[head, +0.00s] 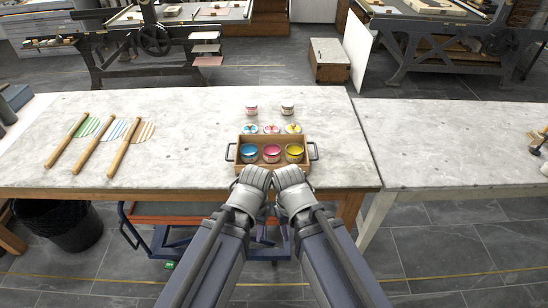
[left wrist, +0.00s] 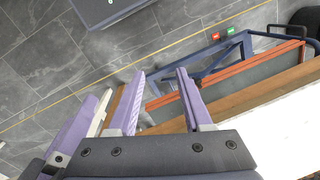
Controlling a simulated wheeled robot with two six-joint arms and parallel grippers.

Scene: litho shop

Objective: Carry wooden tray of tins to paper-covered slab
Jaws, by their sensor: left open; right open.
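A wooden tray (head: 244,165) with dark handles at its left and right ends sits near the front edge of the left table. It holds a blue, a pink and a yellow tin (head: 271,153). My left gripper (head: 256,176) and right gripper (head: 289,176) are side by side just in front of the tray, apart from its handles. In the left wrist view my left gripper's fingers (left wrist: 161,74) are spread with nothing between them. Both grippers are empty. I cannot tell which surface is the paper-covered slab.
Behind the tray are small colourful discs (head: 271,129) and two small jars (head: 252,108). Three wooden rods (head: 98,147) with striped pieces lie on the left table (head: 190,130). The right table (head: 440,150) is mostly clear. An orange-edged cart (head: 170,220) and a black bin (head: 70,228) are below.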

